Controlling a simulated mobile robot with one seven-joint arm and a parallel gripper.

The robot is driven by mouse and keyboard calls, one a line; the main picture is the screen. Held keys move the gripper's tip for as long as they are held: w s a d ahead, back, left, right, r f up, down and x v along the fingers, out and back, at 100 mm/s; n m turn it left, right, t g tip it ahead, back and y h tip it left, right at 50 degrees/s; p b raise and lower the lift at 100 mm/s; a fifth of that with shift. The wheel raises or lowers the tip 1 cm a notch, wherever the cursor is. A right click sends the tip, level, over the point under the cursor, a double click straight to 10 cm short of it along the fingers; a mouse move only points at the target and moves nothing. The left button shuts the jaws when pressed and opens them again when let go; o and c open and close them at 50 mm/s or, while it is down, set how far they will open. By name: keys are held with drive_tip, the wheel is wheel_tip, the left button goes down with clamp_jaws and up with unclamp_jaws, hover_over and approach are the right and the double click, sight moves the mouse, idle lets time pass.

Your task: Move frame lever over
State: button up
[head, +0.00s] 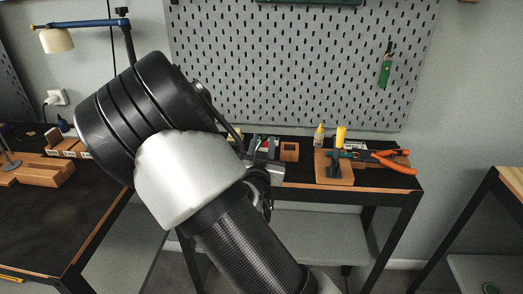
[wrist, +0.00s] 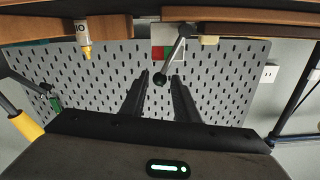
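The lever (wrist: 176,50) is a thin metal rod with a round black knob (wrist: 160,79), seen in the wrist view. It slants from upper right down to the knob, which shows between the fingertips. My gripper (wrist: 160,82) is open, its two dark fingers apart on either side of the knob. I cannot tell whether either finger touches it. A red, green and white patch (wrist: 166,50) shows behind the rod. In the head view my arm hides most of the gripper and the lever.
The bench (head: 402,175) holds a wooden block with a black tool (head: 334,170), yellow bottles (head: 341,135) and orange-handled pliers (head: 392,163) to the right. A pegboard (head: 300,60) stands behind. Another dark table (head: 80,215) with wooden blocks is at left.

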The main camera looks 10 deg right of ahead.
drive_tip(key=shift+w+d, duration=0.15)
drive_tip(key=shift+w, duration=0.2)
drive_tip(key=shift+c, duration=0.9)
drive_tip(key=c, duration=0.4)
drive_tip(key=shift+w+a+r, duration=0.15)
drive_tip(key=shift+a+r, duration=0.05)
drive_tip(key=shift+a, duration=0.4)
drive_tip(key=shift+w+a+r, duration=0.15)
drive_tip(key=shift+a+r, duration=0.05)
drive_tip(key=shift+a, duration=0.35)
